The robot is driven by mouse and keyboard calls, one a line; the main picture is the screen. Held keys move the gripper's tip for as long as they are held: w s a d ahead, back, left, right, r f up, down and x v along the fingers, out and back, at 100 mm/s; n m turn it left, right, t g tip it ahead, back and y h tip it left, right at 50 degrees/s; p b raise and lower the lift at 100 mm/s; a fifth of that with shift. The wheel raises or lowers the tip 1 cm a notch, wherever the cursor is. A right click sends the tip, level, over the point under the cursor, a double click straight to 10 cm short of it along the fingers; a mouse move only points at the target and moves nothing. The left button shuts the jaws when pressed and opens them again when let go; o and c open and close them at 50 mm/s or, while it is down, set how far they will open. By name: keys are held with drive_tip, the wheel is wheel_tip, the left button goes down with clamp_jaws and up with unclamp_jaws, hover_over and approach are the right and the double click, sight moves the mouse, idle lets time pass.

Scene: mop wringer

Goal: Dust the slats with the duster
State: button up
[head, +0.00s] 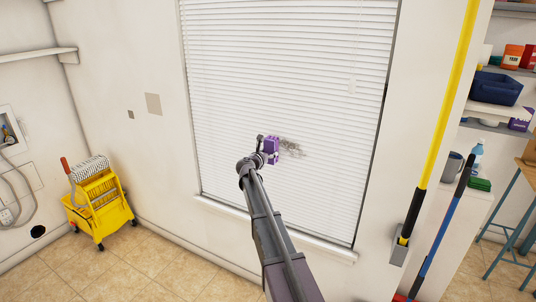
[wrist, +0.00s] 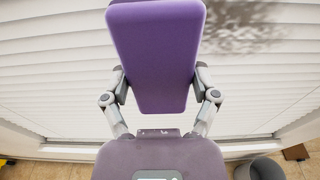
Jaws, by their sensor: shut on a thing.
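The white slats (head: 290,70) of a closed blind fill the window in the head view; they also show in the wrist view (wrist: 50,85). A grey dusty patch (head: 292,148) lies on the lower middle slats, and shows at the upper right in the wrist view (wrist: 245,25). My gripper (wrist: 160,80) is shut on a purple duster (wrist: 155,50), with one finger on each side of it. In the head view the duster (head: 271,150) is just left of the dusty patch, in front of the slats. I cannot tell whether it touches them.
A yellow mop bucket with wringer (head: 98,205) stands on the tiled floor at the left. A yellow pole (head: 445,100) and a blue pole (head: 440,235) stand right of the window. Shelves with a blue bin (head: 495,89) are at the far right. The window sill (head: 275,230) runs below the blind.

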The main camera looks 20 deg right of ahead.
drive_tip(key=shift+x, duration=1)
idle(0.7)
drive_tip(key=shift+r, duration=0.15)
drive_tip(key=shift+s+d, duration=0.4)
drive_tip(key=shift+s, duration=0.2)
drive_tip(key=shift+s+d, duration=0.35)
drive_tip(key=shift+s, duration=0.2)
drive_tip(key=shift+s+d, duration=0.1)
drive_tip(key=shift+s, duration=0.05)
drive_tip(key=shift+s+d, duration=0.1)
drive_tip(key=shift+s+d, duration=1.05)
drive_tip(key=shift+s, duration=0.05)
